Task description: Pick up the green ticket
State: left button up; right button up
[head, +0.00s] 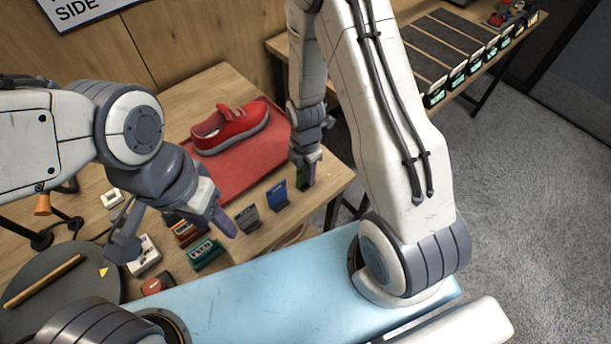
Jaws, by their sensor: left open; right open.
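A small dark green upright piece, which looks like the green ticket (302,179), stands at the right end of a row near the table's front edge. My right gripper (305,173) points down at it, open, with its fingers at the ticket and partly hiding it. I cannot tell whether they touch it. My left gripper (173,236) is open and empty above the front left of the table, its fingers spread wide.
A blue ticket (277,195) and a dark grey one (247,218) stand left of the green one. A red sneaker (231,128) rests on a red mat (258,160) behind. Teal (206,254) and brown boxes sit below my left gripper.

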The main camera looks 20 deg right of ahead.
grip_shut()
jog(key=shift+r, duration=0.1)
